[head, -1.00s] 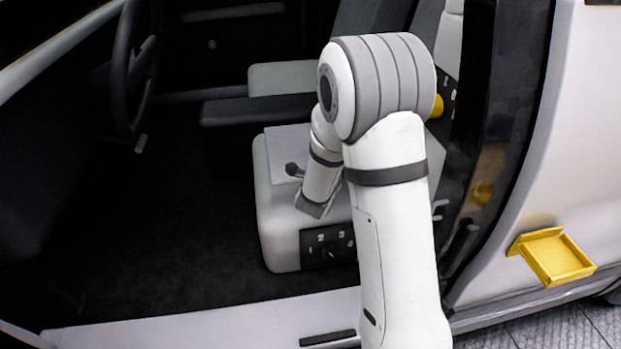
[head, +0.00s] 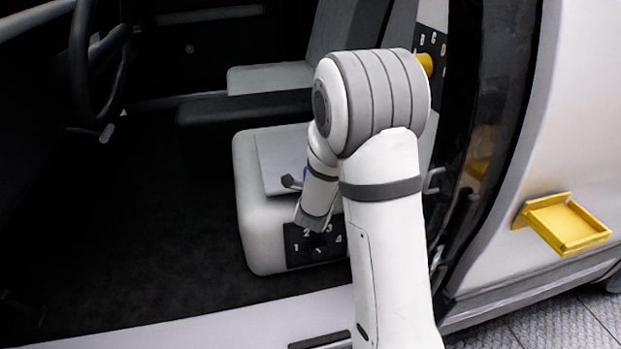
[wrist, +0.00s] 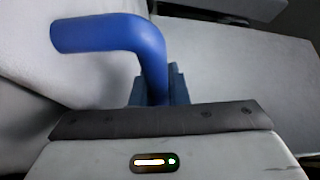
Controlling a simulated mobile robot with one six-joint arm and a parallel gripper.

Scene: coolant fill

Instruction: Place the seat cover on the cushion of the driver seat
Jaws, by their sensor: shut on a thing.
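The seat cover (head: 280,165) is a thin, flat grey panel over the top of the driver seat cushion (head: 250,220) in the head view. I cannot tell whether it rests on the cushion or hovers just above it. My arm hides its right part. My gripper (wrist: 158,88) is shut on a blue bent handle (wrist: 110,32) in the wrist view. A flat grey surface spreads beyond the handle there. In the head view, my wrist points down over the seat's front side, and only a sliver of blue shows beside it.
A dial panel (head: 312,245) with numbers is on the seat's side. A steering wheel (head: 82,70) is at left. A dark console (head: 235,110) lies behind the cushion. A yellow knob (head: 424,64) is by the backrest. A yellow tray (head: 568,225) juts from the car's outer side.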

